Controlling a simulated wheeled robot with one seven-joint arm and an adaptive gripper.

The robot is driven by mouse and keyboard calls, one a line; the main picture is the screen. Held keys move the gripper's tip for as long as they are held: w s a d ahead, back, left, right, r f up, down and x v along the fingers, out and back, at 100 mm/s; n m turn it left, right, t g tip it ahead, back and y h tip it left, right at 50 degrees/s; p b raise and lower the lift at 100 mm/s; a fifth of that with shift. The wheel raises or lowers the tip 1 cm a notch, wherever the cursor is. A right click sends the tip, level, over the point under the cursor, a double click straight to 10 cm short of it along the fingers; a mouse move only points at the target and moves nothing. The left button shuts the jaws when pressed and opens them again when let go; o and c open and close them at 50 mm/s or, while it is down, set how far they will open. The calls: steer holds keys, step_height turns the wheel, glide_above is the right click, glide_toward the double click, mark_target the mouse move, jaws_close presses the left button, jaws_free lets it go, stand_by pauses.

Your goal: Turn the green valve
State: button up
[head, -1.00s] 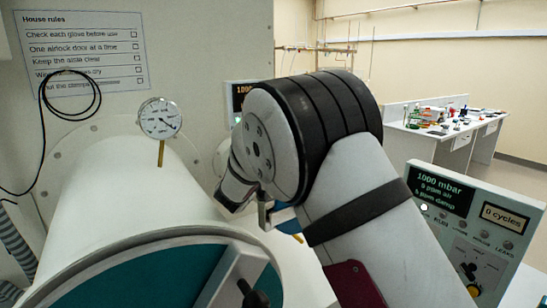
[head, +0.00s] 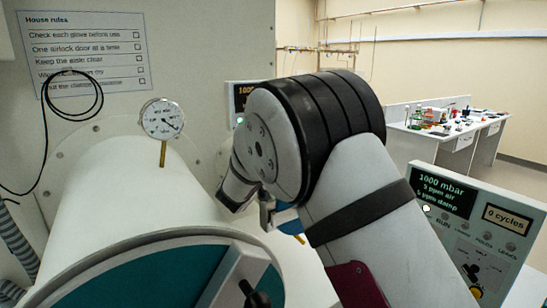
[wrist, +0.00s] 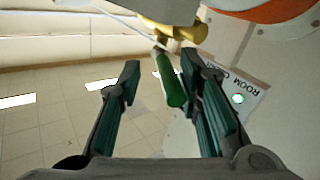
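The green valve handle (wrist: 170,82) shows in the wrist view as a green lever running down from a brass fitting (wrist: 180,28). My gripper (wrist: 165,80) is open, with one dark teal finger on each side of the handle. The handle is nearer the right finger; I cannot tell whether they touch. In the head view my own arm hides the valve and most of the gripper.
A label reading ROOM (wrist: 265,85) with a lit green spot is right of the fingers. In the head view a white airlock cylinder (head: 125,200) with a pressure gauge (head: 162,118) stands left of my arm. A control panel (head: 470,230) is at right.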

step_height(320, 180, up, 10)
stand_by(0.5)
